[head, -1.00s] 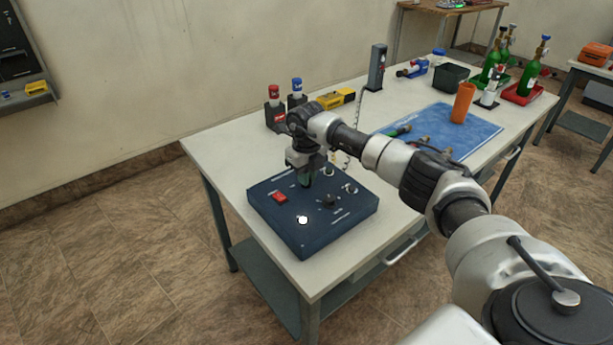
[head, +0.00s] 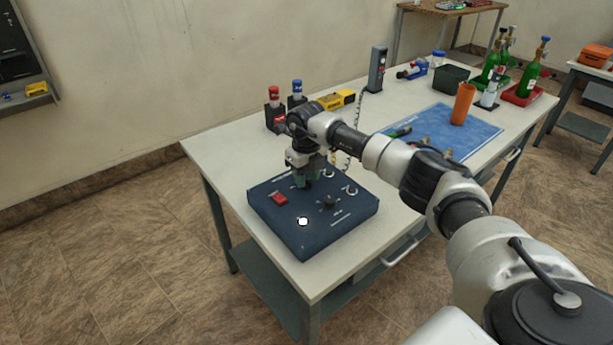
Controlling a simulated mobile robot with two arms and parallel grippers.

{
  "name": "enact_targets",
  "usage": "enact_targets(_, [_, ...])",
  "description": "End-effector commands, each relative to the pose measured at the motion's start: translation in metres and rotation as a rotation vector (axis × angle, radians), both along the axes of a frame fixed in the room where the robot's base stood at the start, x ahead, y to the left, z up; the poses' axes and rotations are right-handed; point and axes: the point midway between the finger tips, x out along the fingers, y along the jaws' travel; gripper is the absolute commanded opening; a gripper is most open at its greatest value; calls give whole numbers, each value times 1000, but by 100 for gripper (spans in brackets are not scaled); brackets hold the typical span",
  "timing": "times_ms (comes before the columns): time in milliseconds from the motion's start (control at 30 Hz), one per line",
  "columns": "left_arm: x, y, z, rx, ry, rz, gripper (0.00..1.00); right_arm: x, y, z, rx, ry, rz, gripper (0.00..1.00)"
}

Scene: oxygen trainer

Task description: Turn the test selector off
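The dark blue trainer box (head: 309,240) sits on the near left part of the white table. Its sloped top carries a red rocker switch (head: 279,198), a bright white lamp (head: 303,221), a black knob (head: 330,200) and round fittings on the right. I cannot tell by its label which control is the test selector. My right gripper (head: 304,184) points down at the back middle of the panel, right of the red switch. Its fingertips are at or just above the panel and hide what lies under them. Whether they hold something cannot be seen. My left gripper is not in view.
Red-capped and blue-capped bottles (head: 274,94) and a yellow device (head: 337,99) stand behind the box. A blue mat (head: 470,138) with an orange cup (head: 463,103) lies to the right. The table's front left corner is bare.

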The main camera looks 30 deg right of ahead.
Motion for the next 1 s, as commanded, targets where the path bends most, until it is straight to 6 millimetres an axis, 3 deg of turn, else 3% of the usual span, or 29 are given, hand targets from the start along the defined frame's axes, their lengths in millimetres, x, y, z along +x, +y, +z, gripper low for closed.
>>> enact_targets(500, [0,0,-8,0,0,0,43,1,-1,90,0,-4,-1,36])
enact_targets(700, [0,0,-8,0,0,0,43,0,-1,104,0,-1,-1,36])
enact_targets(1000, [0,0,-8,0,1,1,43,0,-1,105,0,-1,-1,36])
